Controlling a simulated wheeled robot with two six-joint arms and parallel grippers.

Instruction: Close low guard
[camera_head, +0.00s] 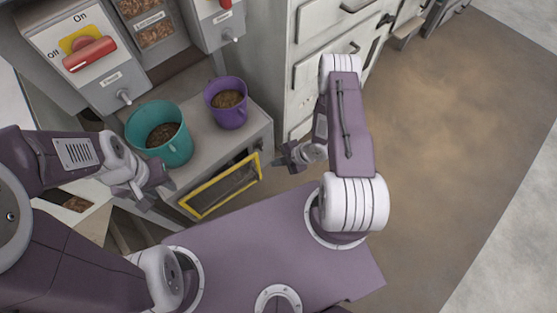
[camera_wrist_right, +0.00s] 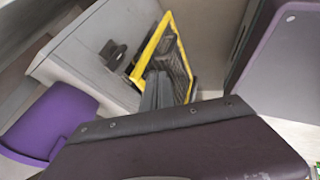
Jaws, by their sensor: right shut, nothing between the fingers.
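The low guard (camera_head: 222,187) is a yellow-framed dark mesh panel on the front of the grey cabinet below the cups. It stands tilted out from the cabinet, with a dark gap behind its upper edge. In the right wrist view the guard (camera_wrist_right: 176,60) stands out from the grey cabinet wall. My right gripper (camera_head: 288,158) is shut and empty, to the right of the guard. Its grey fingers (camera_wrist_right: 158,92) overlap the guard in the wrist view; contact cannot be told. My left gripper (camera_head: 157,194) is beside the cabinet, left of the guard, its fingers unclear.
A teal cup (camera_head: 158,145) and a purple cup (camera_head: 230,115), both with brown pellets, stand on the cabinet top. Dispensers with a red Off/On switch (camera_head: 90,54) are behind. White drawers (camera_head: 318,75) stand to the right. The brown floor mat (camera_head: 440,130) is clear.

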